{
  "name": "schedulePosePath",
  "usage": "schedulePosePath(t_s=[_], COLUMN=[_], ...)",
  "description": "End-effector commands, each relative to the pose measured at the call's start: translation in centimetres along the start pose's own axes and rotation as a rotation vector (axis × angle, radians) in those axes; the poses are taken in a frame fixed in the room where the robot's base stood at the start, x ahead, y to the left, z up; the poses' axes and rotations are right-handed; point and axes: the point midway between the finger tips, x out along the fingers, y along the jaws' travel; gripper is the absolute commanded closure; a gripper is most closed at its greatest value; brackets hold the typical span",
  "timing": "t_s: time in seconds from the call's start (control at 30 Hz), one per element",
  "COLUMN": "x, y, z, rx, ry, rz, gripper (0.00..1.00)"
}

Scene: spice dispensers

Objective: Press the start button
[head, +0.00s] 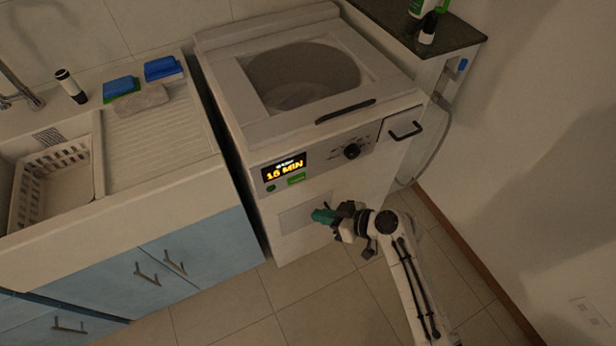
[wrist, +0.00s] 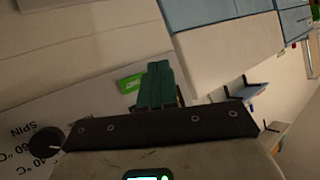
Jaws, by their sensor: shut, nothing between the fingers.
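The washing machine (head: 330,140) stands against the wall with its top opening uncovered. Its front panel has a lit display (head: 286,167) reading about "15 MIN". Below the display is a green rectangular button (head: 296,179), with lettering too small to read, and a small round green button (head: 270,188) to its left. My gripper (head: 320,215), with teal fingers, is shut and empty in front of the machine, below and right of the green rectangle in the head view. In the wrist view the fingers (wrist: 156,84) point toward the panel, and the green rectangle (wrist: 131,83) shows just left of them.
A black dial (head: 352,151) and a dark handle (head: 405,131) lie right of the display. A sink counter with blue cabinets (head: 190,262) stands left. A dark shelf with bottles (head: 428,27) is at the back right. The tiled floor (head: 320,300) in front is clear.

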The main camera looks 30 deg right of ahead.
Motion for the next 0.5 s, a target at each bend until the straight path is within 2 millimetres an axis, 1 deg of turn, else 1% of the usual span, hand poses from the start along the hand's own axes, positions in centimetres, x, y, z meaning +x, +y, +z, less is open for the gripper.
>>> schedulePosePath(t_s=[0.33, 0.5], x=[0.1, 0.91], y=[0.05, 0.61], z=[0.0, -0.48], rx=[0.0, -0.001], ry=[0.0, -0.001], rz=[0.0, -0.001], gripper=[1.0, 1.0])
